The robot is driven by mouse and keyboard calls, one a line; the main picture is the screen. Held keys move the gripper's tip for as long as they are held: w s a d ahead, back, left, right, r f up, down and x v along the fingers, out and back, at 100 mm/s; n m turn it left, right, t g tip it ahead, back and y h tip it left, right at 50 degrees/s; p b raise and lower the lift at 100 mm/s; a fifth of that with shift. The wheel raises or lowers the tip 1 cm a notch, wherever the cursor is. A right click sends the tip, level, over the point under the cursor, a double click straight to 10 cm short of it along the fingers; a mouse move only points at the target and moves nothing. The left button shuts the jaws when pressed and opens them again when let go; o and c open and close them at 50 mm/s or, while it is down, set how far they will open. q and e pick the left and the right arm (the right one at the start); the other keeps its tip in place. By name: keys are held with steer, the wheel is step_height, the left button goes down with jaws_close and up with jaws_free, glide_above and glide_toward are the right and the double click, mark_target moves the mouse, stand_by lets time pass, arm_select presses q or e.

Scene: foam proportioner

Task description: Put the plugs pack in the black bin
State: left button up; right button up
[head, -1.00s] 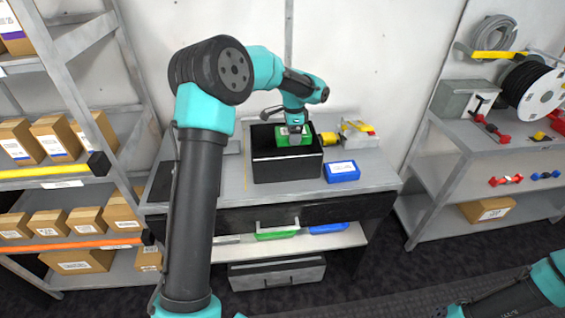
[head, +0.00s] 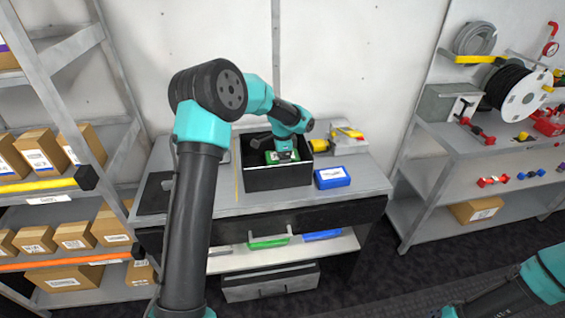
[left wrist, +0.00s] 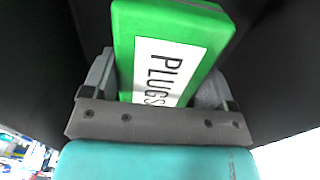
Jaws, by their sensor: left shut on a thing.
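The black bin (head: 280,179) stands on the grey workbench, open at the top. The plugs pack (head: 281,157) is a green box with a white label. It is inside the bin's opening, below the rim line, between its dark walls. My left gripper (head: 283,148) reaches down into the bin and is shut on the pack. In the left wrist view the plugs pack (left wrist: 168,45) sits between the two fingers, its label reading "PLUGS", with dark surfaces around it. I cannot tell whether the pack touches the bin floor.
A blue box (head: 332,178) lies right of the bin. A yellow and grey device (head: 348,138) stands behind it. A shelf with cardboard boxes (head: 40,150) is on the left. A second bench (head: 450,140) with a cable reel (head: 520,92) is on the right.

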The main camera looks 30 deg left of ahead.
arm_select(q)
steer(key=shift+f, duration=1.3)
steer(key=shift+f, duration=0.1)
steer(key=o, duration=0.9)
step_height(320, 180, up, 12)
steer(key=shift+r, duration=0.1)
